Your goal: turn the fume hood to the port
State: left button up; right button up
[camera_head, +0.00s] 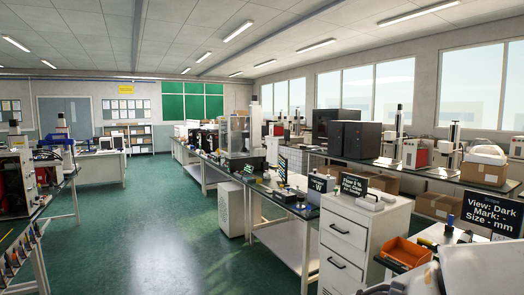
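A tall, clear-walled cabinet (238,133) stands on the middle bench, a good way off; it may be the fume hood, but I cannot tell for sure. A large dark boxy unit (325,122) stands on the right-hand bench. I cannot make out which thing is the port. Neither of my grippers can be made out. A pale, rounded shape at the bottom right edge may be part of my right arm.
A white box (231,208) stands on the floor by the middle bench. The green floor (150,235) at centre-left is clear.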

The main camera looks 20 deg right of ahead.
aim_at(260, 152)
jog(key=z, duration=0.05)
jog(key=i, duration=2.75)
jog(key=z, duration=0.25)
jog(key=i, duration=3.85)
jog(key=z, duration=0.1)
